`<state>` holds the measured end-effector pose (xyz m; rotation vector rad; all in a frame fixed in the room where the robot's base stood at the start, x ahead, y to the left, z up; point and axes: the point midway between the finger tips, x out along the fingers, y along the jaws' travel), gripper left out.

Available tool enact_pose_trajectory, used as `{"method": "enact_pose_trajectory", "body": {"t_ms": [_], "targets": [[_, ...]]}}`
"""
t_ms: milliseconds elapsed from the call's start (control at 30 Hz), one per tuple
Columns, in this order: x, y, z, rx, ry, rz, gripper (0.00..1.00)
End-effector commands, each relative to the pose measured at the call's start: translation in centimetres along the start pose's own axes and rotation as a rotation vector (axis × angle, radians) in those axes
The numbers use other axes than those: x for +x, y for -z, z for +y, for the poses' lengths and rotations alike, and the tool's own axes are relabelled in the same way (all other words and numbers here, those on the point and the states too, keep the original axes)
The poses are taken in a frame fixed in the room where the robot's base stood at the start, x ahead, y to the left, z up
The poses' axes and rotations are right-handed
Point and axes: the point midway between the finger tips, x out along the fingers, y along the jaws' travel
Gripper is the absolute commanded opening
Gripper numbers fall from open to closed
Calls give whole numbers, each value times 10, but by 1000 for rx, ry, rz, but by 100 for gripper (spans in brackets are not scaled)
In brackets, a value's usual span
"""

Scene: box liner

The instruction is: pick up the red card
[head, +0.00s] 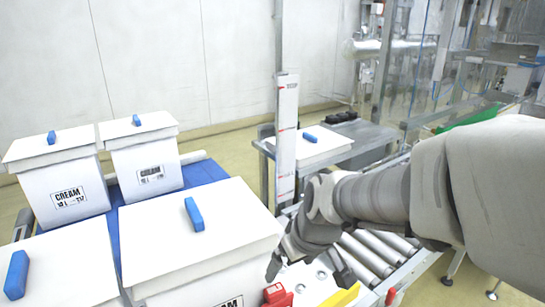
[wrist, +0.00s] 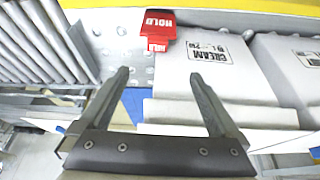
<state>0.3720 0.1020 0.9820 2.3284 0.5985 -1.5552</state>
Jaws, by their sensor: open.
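The red card (wrist: 147,23), printed HOLD, shows at the top of the wrist view. It stands on a pale plate with round studs, beside a white bin marked CREAM. In the head view a red piece (head: 277,294), which looks like the card, shows at the bottom edge, partly cut off. My gripper (wrist: 159,74) is open and empty, its two fingers spread apart. In the wrist view the card lies beyond the fingertips, between their lines and a little left of centre. In the head view my gripper (head: 308,268) hangs just above and behind the red piece.
White lidded bins (head: 200,230) with blue handles stand on a blue surface at left. Rollers (head: 365,255) lie right of my gripper. A yellow strip (head: 342,295) runs by the plate. A thin upright post (head: 287,140) stands behind my gripper.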

Motion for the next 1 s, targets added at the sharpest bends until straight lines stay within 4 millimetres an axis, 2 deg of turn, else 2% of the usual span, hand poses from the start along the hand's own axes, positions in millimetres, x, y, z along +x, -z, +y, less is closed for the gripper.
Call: {"method": "enact_pose_trajectory", "body": {"t_ms": [200,500,833,1000], "targets": [[43,-2,0,0,3,-5,98],[98,-2,-1,-1,3,-4,98],[123,-1,1,2,1,-2,98],[148,-1,6,1,1,-3,98]]}}
